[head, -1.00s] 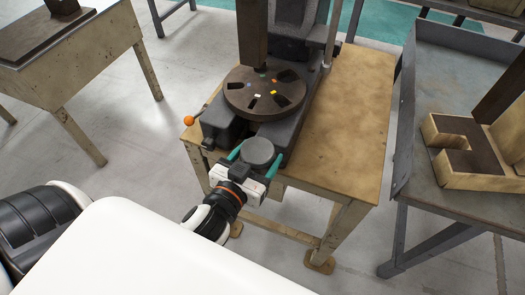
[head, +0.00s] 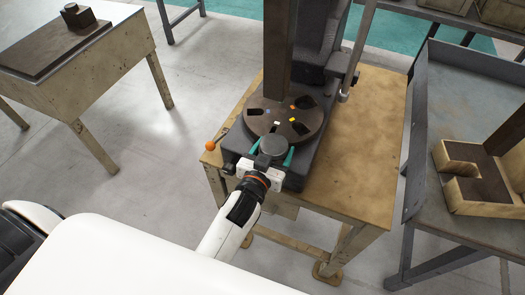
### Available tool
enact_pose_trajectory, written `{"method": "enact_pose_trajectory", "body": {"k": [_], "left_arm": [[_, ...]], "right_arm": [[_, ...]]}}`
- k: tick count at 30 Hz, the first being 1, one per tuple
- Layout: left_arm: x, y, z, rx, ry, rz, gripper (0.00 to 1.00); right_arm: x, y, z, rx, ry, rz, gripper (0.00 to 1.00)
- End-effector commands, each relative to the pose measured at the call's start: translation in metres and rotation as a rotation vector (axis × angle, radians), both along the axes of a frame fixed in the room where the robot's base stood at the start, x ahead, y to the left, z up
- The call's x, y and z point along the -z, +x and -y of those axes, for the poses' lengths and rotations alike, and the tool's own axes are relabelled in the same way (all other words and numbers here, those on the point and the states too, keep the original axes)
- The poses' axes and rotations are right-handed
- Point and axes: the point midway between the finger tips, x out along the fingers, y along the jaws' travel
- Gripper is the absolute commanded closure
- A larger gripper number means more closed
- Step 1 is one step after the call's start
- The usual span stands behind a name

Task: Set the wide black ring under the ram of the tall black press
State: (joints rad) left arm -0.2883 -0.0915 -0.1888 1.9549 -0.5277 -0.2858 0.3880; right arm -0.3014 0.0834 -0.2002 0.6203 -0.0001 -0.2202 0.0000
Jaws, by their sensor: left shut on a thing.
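The tall black press (head: 312,85) stands on a tan table. Its dark ram (head: 279,50) comes down over a round slotted plate (head: 262,118) on the press base. The wide black ring (head: 273,146) shows as a dark grey disc; I cannot make out its hole. My left gripper (head: 272,152) is shut on it, with a teal finger at each side. The ring is at the near edge of the slotted plate, in front of the ram, and overlaps the plate's edge in the picture. I cannot tell whether it touches the plate. My right gripper is not in view.
An orange-knobbed lever (head: 210,145) sticks out left of the press base. The tan table (head: 365,130) is bare right of the press. Another table (head: 125,50) with a dark plate stands at left.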

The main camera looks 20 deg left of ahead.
Motion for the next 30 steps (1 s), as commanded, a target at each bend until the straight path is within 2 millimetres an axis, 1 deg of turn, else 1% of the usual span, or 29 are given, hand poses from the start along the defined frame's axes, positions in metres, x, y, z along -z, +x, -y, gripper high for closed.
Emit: {"method": "enact_pose_trajectory", "body": {"k": [1,8,30], "left_arm": [[-0.004,0.003,0.001,0.002,-0.002,0.008,0.69],[-0.003,0.016,-0.002,0.004,-0.001,0.010,0.69],[-0.003,0.079,-0.023,0.003,-0.001,0.010,0.69]], "right_arm": [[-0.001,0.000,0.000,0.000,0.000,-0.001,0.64],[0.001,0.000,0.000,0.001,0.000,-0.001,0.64],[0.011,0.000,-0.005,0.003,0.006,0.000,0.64]]}}
